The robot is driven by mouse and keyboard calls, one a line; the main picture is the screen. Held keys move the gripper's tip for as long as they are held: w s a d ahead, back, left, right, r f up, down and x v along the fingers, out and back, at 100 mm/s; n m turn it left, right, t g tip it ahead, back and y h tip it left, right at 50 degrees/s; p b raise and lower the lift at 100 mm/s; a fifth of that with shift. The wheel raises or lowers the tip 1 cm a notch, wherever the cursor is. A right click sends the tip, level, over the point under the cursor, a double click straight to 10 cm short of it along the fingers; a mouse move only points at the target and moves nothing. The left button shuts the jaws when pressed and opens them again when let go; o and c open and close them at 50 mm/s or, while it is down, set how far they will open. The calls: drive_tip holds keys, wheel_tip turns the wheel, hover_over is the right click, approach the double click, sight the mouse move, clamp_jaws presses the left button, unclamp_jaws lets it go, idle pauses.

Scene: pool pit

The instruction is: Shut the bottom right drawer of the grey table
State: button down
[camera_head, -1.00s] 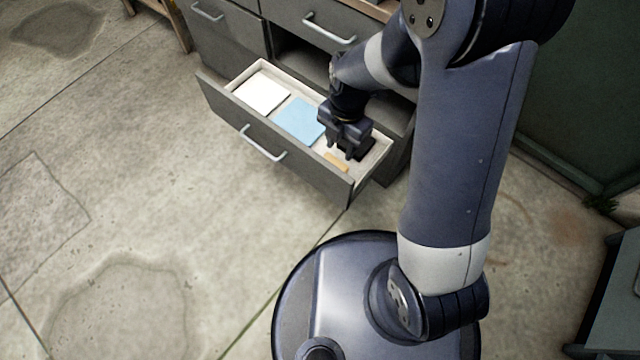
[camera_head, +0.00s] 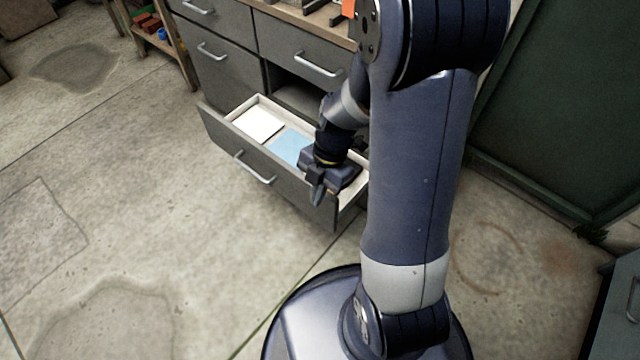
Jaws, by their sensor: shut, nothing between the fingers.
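The bottom right drawer (camera_head: 222,136) of the grey table (camera_head: 222,72) stands open, with its grey front panel and bar handle (camera_head: 254,168) facing out. A white pad (camera_head: 258,124) and a light blue item (camera_head: 290,147) lie inside it. My gripper (camera_head: 317,197) is shut and empty at the right end of the drawer front. Its fingers point down and overlap the upper part of the front panel in the picture; I cannot tell whether they touch it.
A closed drawer (camera_head: 300,52) and a dark open gap (camera_head: 295,98) are above the open drawer. A wooden shelf (camera_head: 165,45) with small items stands at the back left. A green cabinet (camera_head: 560,120) is at the right. The floor in front of the drawer is clear.

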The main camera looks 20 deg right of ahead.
drive_tip(key=shift+w+d+f+b, duration=0.25)
drive_tip(key=shift+d+f, duration=0.1)
drive_tip(key=shift+f, duration=0.3)
drive_tip(key=shift+w+d+f+b, duration=0.25)
drive_tip(key=shift+d+f, duration=0.15)
drive_tip(key=shift+f, duration=0.2)
drive_tip(key=shift+w+d+f+b, duration=0.15)
drive_tip(key=shift+w+d+f, duration=0.15)
drive_tip(key=shift+f, duration=0.35)
